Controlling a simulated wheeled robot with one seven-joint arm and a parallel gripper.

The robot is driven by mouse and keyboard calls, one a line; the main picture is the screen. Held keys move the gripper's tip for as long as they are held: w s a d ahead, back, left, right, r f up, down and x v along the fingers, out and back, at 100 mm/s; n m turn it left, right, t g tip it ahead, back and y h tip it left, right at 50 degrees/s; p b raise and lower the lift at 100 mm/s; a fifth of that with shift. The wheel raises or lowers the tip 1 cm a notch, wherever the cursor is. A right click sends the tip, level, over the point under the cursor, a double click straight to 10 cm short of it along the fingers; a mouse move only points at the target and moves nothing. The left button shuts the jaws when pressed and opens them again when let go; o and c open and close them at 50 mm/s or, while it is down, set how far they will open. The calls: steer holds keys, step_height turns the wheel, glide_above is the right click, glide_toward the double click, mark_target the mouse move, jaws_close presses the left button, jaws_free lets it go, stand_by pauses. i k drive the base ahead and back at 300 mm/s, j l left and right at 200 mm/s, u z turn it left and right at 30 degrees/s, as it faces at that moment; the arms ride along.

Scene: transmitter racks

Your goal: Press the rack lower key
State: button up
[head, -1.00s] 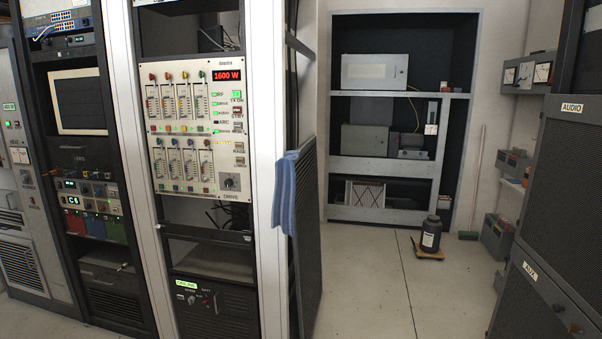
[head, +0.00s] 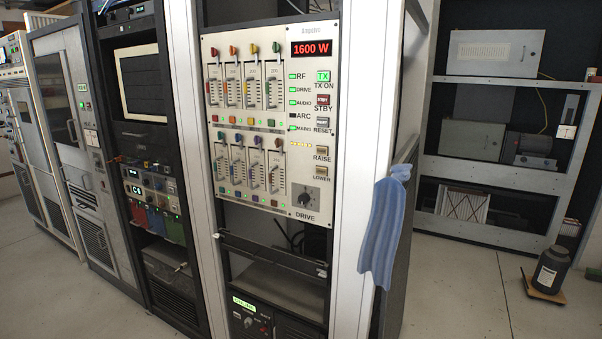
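The rack's cream control panel (head: 305,130) faces me in the middle of the head view, inside a white-framed rack. The LOWER key (head: 320,169) is a small tan square key near the panel's right edge, with its label below it. The similar RAISE key (head: 322,144) sits just above it, and the round black DRIVE knob (head: 310,199) is below. The red display (head: 311,48) reads 1600 W, and the TX ON key (head: 323,76) is lit green. My gripper is not in view.
A blue cloth (head: 384,232) hangs on the rack's right side. A black jar (head: 550,271) stands on a small wooden board on the floor at right. Open shelving (head: 500,176) stands behind. Bare floor (head: 460,290) lies right of the rack.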

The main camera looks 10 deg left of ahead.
mark_target(321, 171)
steer(key=i+j+u, duration=0.2)
steer(key=i, duration=0.3)
steer(key=i+j+u, duration=0.15)
steer(key=i, duration=0.3)
